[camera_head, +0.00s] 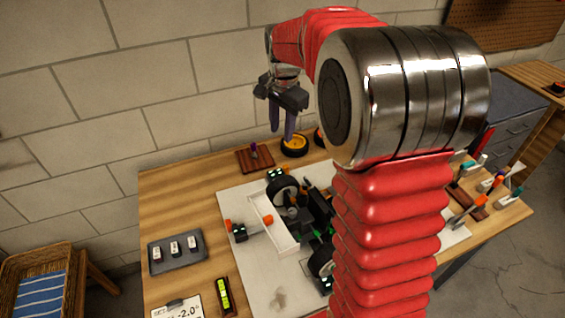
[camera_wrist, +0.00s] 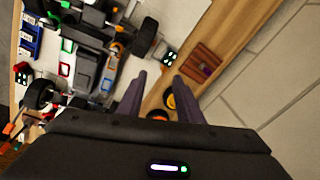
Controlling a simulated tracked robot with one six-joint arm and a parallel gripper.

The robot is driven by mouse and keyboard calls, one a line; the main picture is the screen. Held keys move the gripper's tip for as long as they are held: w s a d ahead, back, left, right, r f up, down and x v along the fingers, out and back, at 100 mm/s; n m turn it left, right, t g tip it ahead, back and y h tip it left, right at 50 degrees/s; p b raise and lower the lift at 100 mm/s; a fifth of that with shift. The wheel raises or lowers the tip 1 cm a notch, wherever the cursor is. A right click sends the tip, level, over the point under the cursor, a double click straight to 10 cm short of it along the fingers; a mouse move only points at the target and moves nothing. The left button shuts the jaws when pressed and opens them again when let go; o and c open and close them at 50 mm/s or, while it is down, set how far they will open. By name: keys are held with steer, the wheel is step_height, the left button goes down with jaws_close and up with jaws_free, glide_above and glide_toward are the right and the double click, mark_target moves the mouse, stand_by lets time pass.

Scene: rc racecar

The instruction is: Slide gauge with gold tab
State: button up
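My gripper (camera_head: 281,132) hangs above the back of the workbench, near a black wheel with a yellow hub (camera_head: 294,145). Its two fingers are apart with nothing between them, as the wrist view (camera_wrist: 160,82) also shows. I cannot make out a gold tab on any gauge. Several small pieces with coloured tabs (camera_head: 485,181) stand at the right of the bench. The racecar chassis (camera_head: 302,216) sits on a pale board, partly hidden by my arm; it also shows in the wrist view (camera_wrist: 92,62).
A brown wooden block with a purple piece (camera_head: 255,159) lies at the back. A grey tray (camera_head: 177,251) holds small pieces. A yellow-green level (camera_head: 224,294) and a clipboard marked -2.0 (camera_head: 180,309) are in front. A white rail (camera_head: 272,223) lies beside the chassis.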

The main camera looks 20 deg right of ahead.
mark_target(287, 165)
steer(key=w+d+f+m+g, duration=0.1)
steer(key=w+d+f+m, duration=0.3)
steer(key=w+f, duration=0.4)
step_height(287, 165, down, 3)
steer(key=shift+d+r+m+g, duration=0.15)
steer(key=shift+d+m+g, duration=0.2)
steer(key=shift+d, duration=0.2)
step_height(287, 165, down, 14)
steer(key=shift+r, duration=0.1)
jaws_close()
stand_by(0.5)
